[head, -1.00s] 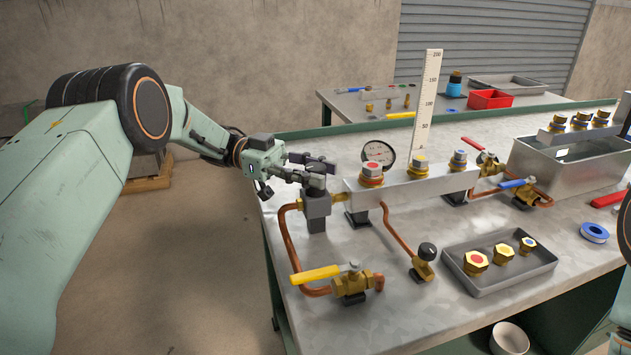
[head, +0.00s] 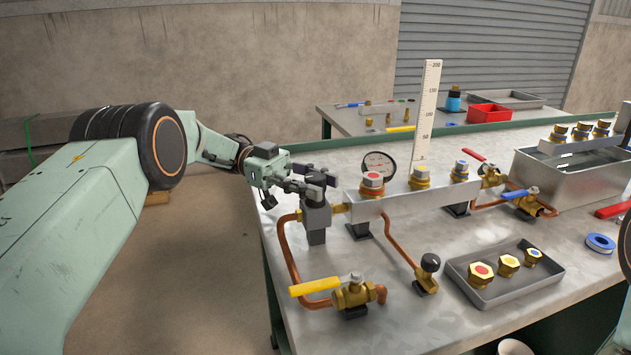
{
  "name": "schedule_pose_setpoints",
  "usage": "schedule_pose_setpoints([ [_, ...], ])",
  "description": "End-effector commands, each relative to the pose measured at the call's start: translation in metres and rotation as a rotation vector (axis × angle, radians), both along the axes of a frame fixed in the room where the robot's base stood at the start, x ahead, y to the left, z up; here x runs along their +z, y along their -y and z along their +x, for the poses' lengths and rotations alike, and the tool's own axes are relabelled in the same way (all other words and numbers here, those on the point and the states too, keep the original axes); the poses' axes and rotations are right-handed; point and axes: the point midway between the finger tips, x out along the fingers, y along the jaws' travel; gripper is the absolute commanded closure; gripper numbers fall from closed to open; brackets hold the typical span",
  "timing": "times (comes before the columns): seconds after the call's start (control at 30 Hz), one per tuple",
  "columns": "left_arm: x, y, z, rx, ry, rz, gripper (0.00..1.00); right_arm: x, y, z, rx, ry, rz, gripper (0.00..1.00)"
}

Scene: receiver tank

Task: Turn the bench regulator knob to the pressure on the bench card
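The bench regulator (head: 317,222) is a grey block on the left end of the bench piping, with a dark knob at its top. My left gripper (head: 312,180) is at the knob, its dark fingers level with the top of the block. The fingers cover much of the knob, and I cannot tell whether they touch or grip it. A round white pressure gauge (head: 378,165) stands behind the manifold; its reading is too small to make out. A tall white scale (head: 427,110) marked 50 to 200 stands behind the manifold. I cannot make out a bench card. My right gripper is out of view.
The manifold (head: 412,197) carries several brass fittings. In front are a yellow-handled valve (head: 352,293), a small black-knobbed valve (head: 427,272) and a grey tray (head: 497,289) of brass caps. A metal tank (head: 575,173) stands at right.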

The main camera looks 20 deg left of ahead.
Motion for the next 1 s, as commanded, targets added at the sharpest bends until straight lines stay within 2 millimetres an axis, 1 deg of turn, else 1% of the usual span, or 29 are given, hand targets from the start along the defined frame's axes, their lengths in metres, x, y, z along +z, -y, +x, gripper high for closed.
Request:
schedule_pose_setpoints([
  [0.03,-0.001,0.000,0.000,0.000,-0.002,0.000,0.57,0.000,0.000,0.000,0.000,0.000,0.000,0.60],
  [0.23,0.001,0.000,0.000,0.001,0.001,-0.003,0.41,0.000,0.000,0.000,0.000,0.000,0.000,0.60],
  [0.57,0.005,0.000,0.001,0.002,0.005,-0.004,0.41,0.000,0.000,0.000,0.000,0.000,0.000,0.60],
  [0.67,0.016,0.000,0.001,0.002,0.007,-0.004,0.41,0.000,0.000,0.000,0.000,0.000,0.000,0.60],
  [1.0,0.077,0.000,0.000,0.004,0.007,-0.002,0.41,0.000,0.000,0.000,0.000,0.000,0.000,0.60],
])
